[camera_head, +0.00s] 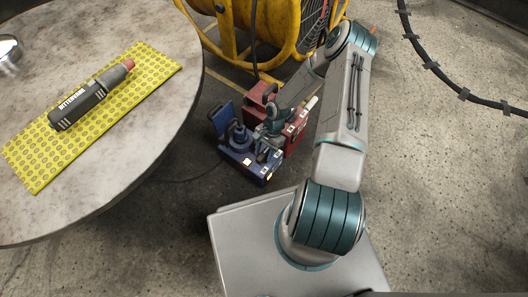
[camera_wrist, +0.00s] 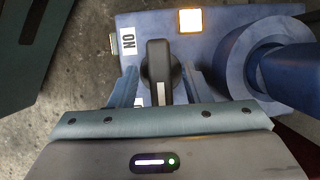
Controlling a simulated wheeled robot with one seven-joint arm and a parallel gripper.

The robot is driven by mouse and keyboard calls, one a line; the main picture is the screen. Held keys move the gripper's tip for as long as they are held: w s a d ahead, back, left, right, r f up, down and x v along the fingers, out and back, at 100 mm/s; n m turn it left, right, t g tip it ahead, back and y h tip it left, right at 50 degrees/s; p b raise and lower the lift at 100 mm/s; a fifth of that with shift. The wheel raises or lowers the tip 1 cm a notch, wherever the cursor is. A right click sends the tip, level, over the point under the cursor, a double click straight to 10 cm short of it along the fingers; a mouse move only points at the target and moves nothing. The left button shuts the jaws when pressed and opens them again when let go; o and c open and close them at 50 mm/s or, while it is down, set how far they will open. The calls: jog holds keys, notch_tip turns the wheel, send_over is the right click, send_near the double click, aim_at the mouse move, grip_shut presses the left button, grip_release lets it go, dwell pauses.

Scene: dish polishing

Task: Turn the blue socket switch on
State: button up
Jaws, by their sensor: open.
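The blue socket (camera_head: 240,162) is a blue box on the floor beside the round table. It fills the top of the wrist view (camera_wrist: 210,50). Its black switch (camera_wrist: 158,62) is a rounded knob with a narrow handle toward my gripper. My gripper (camera_wrist: 160,86) is open, with one finger on each side of the switch handle. I cannot tell whether either finger touches it. A white label with black letters (camera_wrist: 128,41), upside down or sideways, is left of the switch. A square light (camera_wrist: 188,20) glows warm white-orange. In the head view my gripper (camera_head: 268,145) is over the blue socket, partly hidden.
A thick blue plug (camera_wrist: 285,72) stands on the box right of the switch. A red socket (camera_head: 296,132) stands close behind on the right. A yellow reel (camera_head: 262,30) is at the back. The round table (camera_head: 150,150) bears a polisher (camera_head: 90,95) on a yellow mat (camera_head: 40,160).

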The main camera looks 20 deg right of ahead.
grip_shut()
jog(key=n, duration=0.2)
jog(key=n+g+h, duration=0.1)
jog(key=n, duration=0.1)
jog(key=shift+w+a+n+h, duration=0.1)
jog(key=shift+n+h, duration=0.2)
jog(key=shift+n, duration=0.1)
jog(key=n, duration=0.2)
jog(key=n+h, duration=0.1)
jog(key=n, duration=0.1)
jog(key=shift+a+n+g+h, duration=0.1)
jog(key=shift+n+g+h, duration=0.2)
jog(key=shift+g, duration=0.1)
jog(key=n+h, duration=0.1)
jog(key=n, duration=0.3)
jog(key=shift+a+h, duration=0.1)
jog(key=shift+h, duration=0.3)
jog(key=shift+a+n+t+h, duration=0.1)
jog(key=shift+n+t+h, duration=0.45)
jog(key=shift+n, duration=1.65)
jog(key=shift+h, duration=0.25)
